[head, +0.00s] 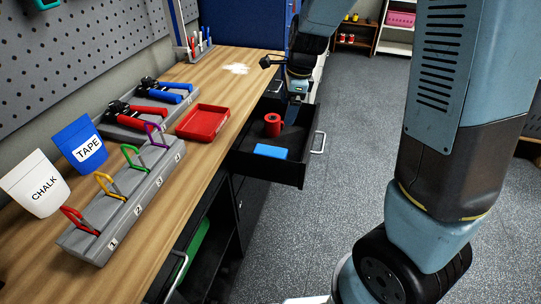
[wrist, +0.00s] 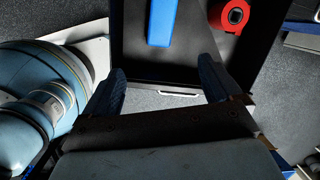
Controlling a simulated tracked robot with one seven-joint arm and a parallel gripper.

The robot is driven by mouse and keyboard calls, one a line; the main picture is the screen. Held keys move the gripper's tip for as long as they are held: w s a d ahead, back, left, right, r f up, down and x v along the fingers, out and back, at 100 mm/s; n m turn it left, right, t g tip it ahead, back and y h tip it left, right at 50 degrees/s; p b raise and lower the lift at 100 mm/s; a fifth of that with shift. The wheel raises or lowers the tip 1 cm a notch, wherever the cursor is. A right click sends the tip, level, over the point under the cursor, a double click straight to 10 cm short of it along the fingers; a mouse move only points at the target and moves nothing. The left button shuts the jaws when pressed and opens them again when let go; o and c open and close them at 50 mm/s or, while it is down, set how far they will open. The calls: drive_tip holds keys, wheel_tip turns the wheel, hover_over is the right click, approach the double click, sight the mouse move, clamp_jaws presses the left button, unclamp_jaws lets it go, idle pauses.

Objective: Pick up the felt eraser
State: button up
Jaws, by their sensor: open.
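The felt eraser looks to be the blue block (head: 270,151) lying in the open black drawer (head: 275,174), near its front. It also shows in the wrist view (wrist: 162,22), at the top of the picture, beyond my fingertips. My gripper (wrist: 163,72) is open and empty, with its two blue-grey fingers spread apart. The block lies ahead of the gap between them, not touching either finger. In the head view my gripper (head: 296,86) is at the far side of the drawer, partly hidden behind my wrist.
A red roll (head: 273,125) stands in the drawer beside the block, also in the wrist view (wrist: 230,15). Grey floor lies open to the right.

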drive_tip(key=w+a+f+m, duration=0.2)
drive_tip(key=a+f+m, duration=0.15)
drive_tip(key=f, duration=0.35)
hover_over(271, 150)
drive_tip(key=shift+g+h, duration=0.3)
drive_tip(key=f, duration=0.5)
drive_tip(key=d+f, duration=0.1)
drive_tip(key=f, duration=0.1)
drive_tip(key=shift+s+f, duration=0.15)
drive_tip(key=shift+f, duration=0.25)
drive_tip(key=shift+a+f, duration=0.2)
drive_tip(key=shift+f, duration=0.75)
drive_tip(key=shift+a+f, duration=0.2)
drive_tip(key=shift+f, duration=0.8)
drive_tip(key=shift+a+f, duration=0.2)
drive_tip(key=shift+f, duration=0.75)
drive_tip(key=c, duration=1.1)
drive_tip(key=shift+o, duration=0.2)
wheel_tip(271, 150, up, 10)
drive_tip(key=shift+r, duration=0.1)
